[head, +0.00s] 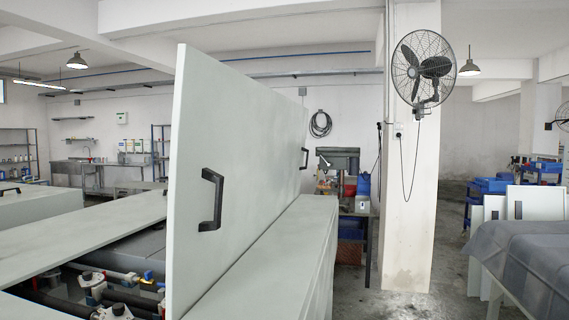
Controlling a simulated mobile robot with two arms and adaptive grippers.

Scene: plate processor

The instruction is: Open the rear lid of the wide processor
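The wide processor fills the lower left of the head view, with a pale grey-white body (285,240). One large flat lid (240,150) stands nearly upright on it, with a black handle (211,200) on the face toward me and another black handle (304,158) near its far edge. To the left of the lid the processor is open. Dark rollers and fittings (120,285) show inside. A flat pale panel (80,238) lies level beyond this opening. Neither of my grippers is in view.
A white pillar (408,210) with a wall fan (422,68) stands right of the processor. A workbench with a drill press (340,160) is behind. A grey-covered unit (530,255) is at the right. Clear floor (445,285) lies between.

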